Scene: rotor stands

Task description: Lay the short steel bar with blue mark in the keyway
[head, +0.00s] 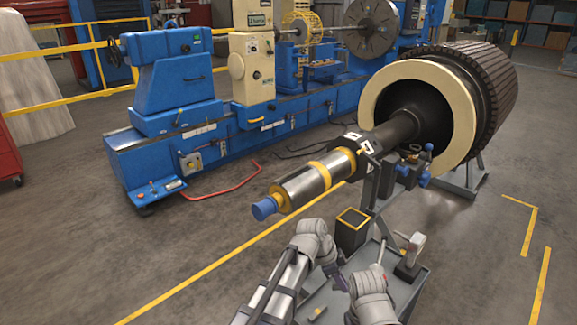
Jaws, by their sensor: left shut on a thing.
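The rotor shaft (315,180) runs from the large rotor (490,80) toward me. It has a bright steel section, yellow bands and a blue end piece (265,208). I cannot make out the keyway at this size. My left gripper (338,280) is low over the grey cart, below and to the right of the shaft end. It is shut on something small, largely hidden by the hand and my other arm. No blue mark shows, so I cannot tell the bar by sight. My right arm is beside it; its fingers are not clear.
The grey cart (408,293) holds a grey tool (411,254). A dark box with a yellow rim (352,230) stands by the stand post. A blue lathe (230,130) is behind.

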